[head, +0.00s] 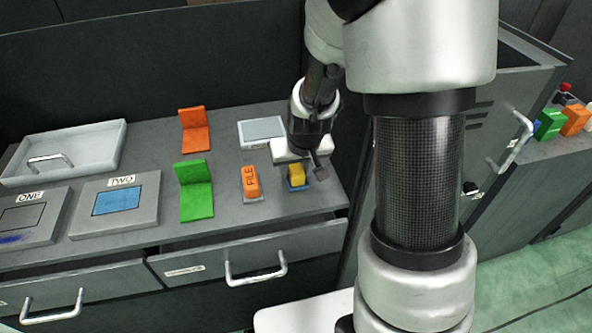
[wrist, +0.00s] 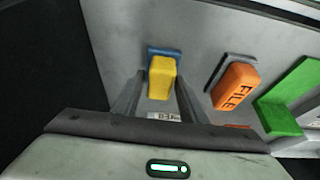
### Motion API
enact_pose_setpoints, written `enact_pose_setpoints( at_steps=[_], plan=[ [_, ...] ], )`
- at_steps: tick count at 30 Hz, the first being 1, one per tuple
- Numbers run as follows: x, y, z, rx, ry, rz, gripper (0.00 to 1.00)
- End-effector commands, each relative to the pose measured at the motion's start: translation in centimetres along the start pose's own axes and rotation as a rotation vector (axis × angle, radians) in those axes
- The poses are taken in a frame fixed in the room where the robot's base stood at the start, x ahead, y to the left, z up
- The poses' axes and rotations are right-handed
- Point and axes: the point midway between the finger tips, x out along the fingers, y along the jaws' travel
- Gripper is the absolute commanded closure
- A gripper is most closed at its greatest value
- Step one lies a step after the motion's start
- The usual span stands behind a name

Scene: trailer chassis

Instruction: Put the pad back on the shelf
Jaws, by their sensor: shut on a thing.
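A yellow block with a blue base (head: 297,175), the likeliest pad, is at the right part of the grey worktop. It also shows in the wrist view (wrist: 162,78), between my two fingers. My gripper (head: 316,168) is low over the worktop at this block and is shut on it; the fingers show on both sides in the wrist view (wrist: 158,100). A small white label (wrist: 164,117) near the block is partly hidden and I cannot read it. I cannot tell which surface is the shelf.
An orange block marked FILE (head: 251,181) stands close left of the yellow block. Green (head: 196,199) and orange (head: 194,140) L-shaped holders stand further left, with panels ONE (head: 28,219) and TWO (head: 117,205). A white tray (head: 100,140) is at the back left. Drawer handles (head: 256,279) stick out in front.

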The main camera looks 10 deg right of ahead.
Motion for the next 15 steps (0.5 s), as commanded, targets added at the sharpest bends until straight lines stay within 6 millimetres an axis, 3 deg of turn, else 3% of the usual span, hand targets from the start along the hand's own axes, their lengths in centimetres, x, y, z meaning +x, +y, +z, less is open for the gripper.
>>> enact_pose_setpoints(
  at_steps=[8,9,12,15],
  plan=[
    [0.29,-0.01,0.08,0.0,0.001,0.0,0.79],
    [0.29,-0.01,0.11,0.0,0.0,0.0,0.6],
    [0.18,-0.01,0.07,0.0,0.0,0.0,0.43],
    [0.18,-0.01,0.07,0.0,0.0,0.0,0.43]
  ],
)
